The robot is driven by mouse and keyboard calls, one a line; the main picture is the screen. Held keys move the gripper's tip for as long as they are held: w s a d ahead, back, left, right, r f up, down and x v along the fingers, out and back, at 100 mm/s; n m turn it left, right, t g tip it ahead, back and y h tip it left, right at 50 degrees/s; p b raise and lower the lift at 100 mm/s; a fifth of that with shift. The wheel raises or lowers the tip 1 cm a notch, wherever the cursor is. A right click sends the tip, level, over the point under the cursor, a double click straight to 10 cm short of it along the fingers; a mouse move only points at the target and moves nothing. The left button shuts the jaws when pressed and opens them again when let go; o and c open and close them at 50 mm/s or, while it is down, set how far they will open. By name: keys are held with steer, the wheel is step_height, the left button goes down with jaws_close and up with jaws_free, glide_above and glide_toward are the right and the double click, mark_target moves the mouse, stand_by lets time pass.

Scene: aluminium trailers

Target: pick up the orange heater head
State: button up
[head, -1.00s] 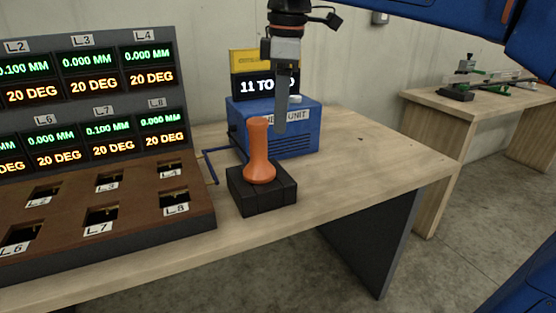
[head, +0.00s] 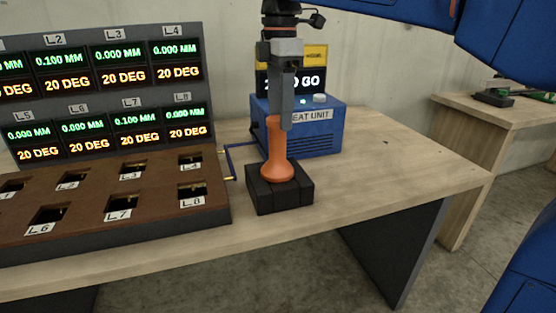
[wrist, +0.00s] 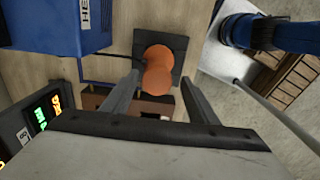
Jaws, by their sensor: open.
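The orange heater head (head: 278,165) stands upright on a black square block (head: 279,197) on the wooden table, in the middle of the head view. My gripper (head: 281,122) points down, and its finger overlaps the top of the heater head in that view. In the wrist view the heater head (wrist: 157,69) is seen from above, on its dark block (wrist: 177,44). There my gripper (wrist: 162,88) is open, its two fingers apart on either side of the near end of the heater head. I cannot tell whether either finger touches it.
A blue heat unit (head: 320,130) with a lit display stands just behind the heater head, a dark blue cable beside it. A panel (head: 110,95) of readouts and slots stands to the left. Free tabletop (head: 400,170) lies to the right, ending at an edge.

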mark_target(277, 150)
step_height(277, 150, down, 5)
steer(key=shift+r, duration=0.15)
steer(key=shift+w+a+f, duration=0.1)
steer(key=shift+a+f, duration=0.05)
steer(key=shift+f, duration=1.25)
steer(key=shift+w+a+f, duration=0.1)
steer(key=shift+f, duration=1.25)
jaws_close()
